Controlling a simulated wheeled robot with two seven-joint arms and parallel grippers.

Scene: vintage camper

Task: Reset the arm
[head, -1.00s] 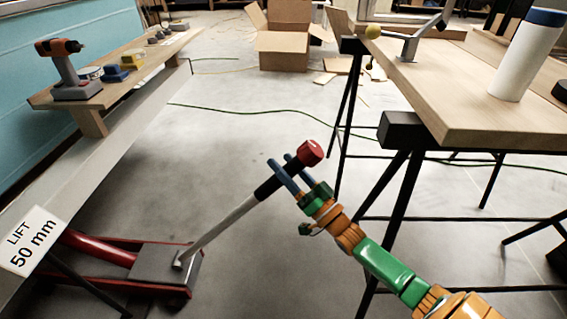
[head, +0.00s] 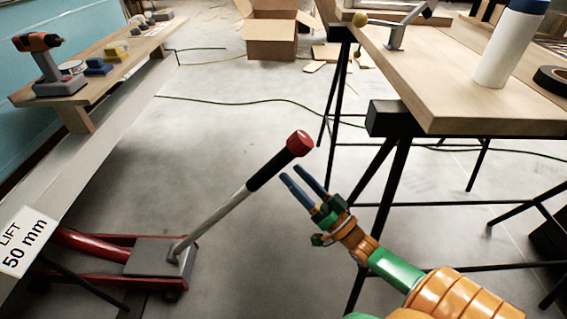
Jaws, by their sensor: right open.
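My right arm comes in from the lower right, with orange and green links. My right gripper (head: 304,183) is open and empty, its two blue fingers pointing up and left. It is just right of and below the jack handle (head: 232,210), apart from it in the picture. The handle is a grey bar with a black grip and a red end cap, tilted up to the right. It rises from the red and grey floor jack (head: 158,258) at the lower left. My left gripper is not in view.
A wooden workbench (head: 470,98) on black trestle legs stands at the right, close to my right arm. A white bottle (head: 508,50) stands on it. A shelf (head: 100,88) with a drill (head: 48,65) is at the left. A cardboard box (head: 270,38) stands behind.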

